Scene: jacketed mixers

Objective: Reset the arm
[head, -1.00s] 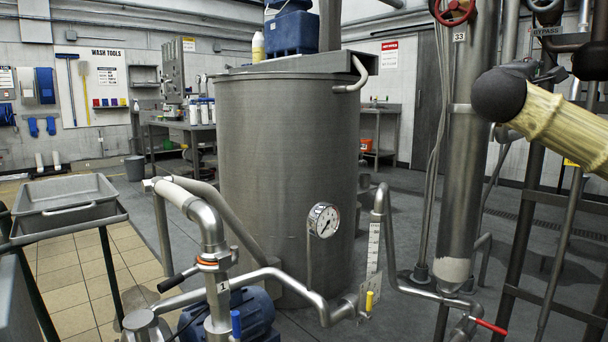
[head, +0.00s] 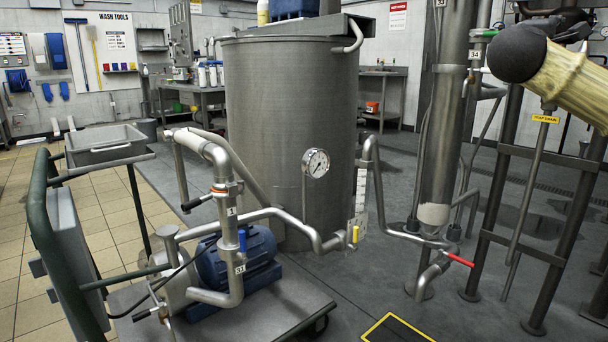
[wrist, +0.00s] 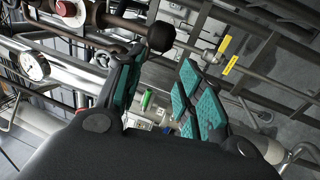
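My gripper (wrist: 160,82) shows in the wrist view with its two teal-padded fingers spread apart. The space between the fingers is empty. Pipes, a green part (wrist: 146,100) and yellow tags (wrist: 230,64) show beyond them, apart from the fingers as far as I can tell. A dark round knob (wrist: 160,36) on a brown bar is just above the fingertips in the picture.
A steel vessel (head: 285,120) stands mid-view. Pipe racks (head: 500,190) crowd the right. A beige ribbed piece (head: 575,85) with a dark rounded end juts in there.

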